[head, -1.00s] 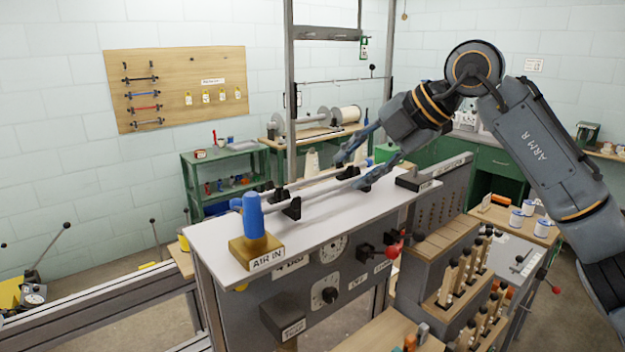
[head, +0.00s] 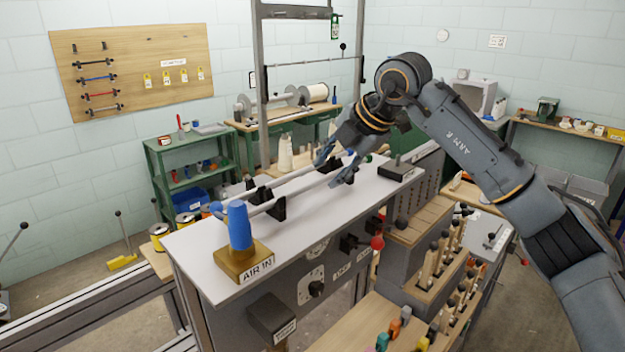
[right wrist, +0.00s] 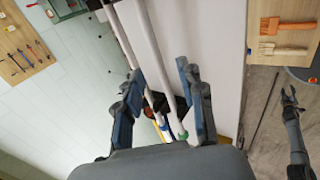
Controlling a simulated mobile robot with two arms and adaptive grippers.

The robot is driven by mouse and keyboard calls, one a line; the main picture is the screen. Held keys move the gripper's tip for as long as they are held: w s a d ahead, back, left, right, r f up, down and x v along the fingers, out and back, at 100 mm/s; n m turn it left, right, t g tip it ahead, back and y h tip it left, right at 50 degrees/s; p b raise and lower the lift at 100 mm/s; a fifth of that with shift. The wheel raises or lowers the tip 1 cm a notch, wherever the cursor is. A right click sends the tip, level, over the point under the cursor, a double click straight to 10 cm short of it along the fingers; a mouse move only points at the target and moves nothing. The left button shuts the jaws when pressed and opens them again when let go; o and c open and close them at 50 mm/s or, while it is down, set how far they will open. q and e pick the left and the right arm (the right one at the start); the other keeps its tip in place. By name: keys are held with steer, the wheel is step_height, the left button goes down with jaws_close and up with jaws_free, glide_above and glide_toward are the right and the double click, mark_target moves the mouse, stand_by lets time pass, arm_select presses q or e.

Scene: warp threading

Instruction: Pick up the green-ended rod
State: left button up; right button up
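The green-ended rod (head: 312,187) lies across black cradles on the machine's pale top, its green tip (head: 369,158) towards the back right. The green tip also shows in the right wrist view (right wrist: 183,135). A second rod (head: 298,174) with a blue tip lies parallel beside it. My right gripper (head: 336,168) is over the rods' far part with fingers apart. In the right wrist view both rods run between its open fingers (right wrist: 160,100); I cannot tell whether they touch. My left gripper (right wrist: 290,96) shows small at the right wrist view's right edge, its fingers apart.
A blue cylinder (head: 238,225) on a brass block stands at the top's near left end. A dark block (head: 397,171) sits at its far right end. A wooden rack with several handled tools (head: 440,262) stands on the right.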

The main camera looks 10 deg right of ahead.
mark_target(319, 180)
steer(key=shift+w+a+f+p, duration=0.2)
steer(key=shift+w+f+p, duration=0.45)
steer(key=shift+p, duration=0.2)
steer(key=shift+p+x, duration=0.3)
steer(key=shift+x, duration=0.85)
steer(key=shift+w, duration=0.2)
steer(key=shift+s, duration=0.1)
arm_select(q)
steer(key=r, duration=0.2)
steer(key=shift+s+d+r, duration=0.25)
steer(key=shift+s+r, duration=0.05)
steer(key=shift+r, duration=0.1)
arm_select(e)
jaws_close()
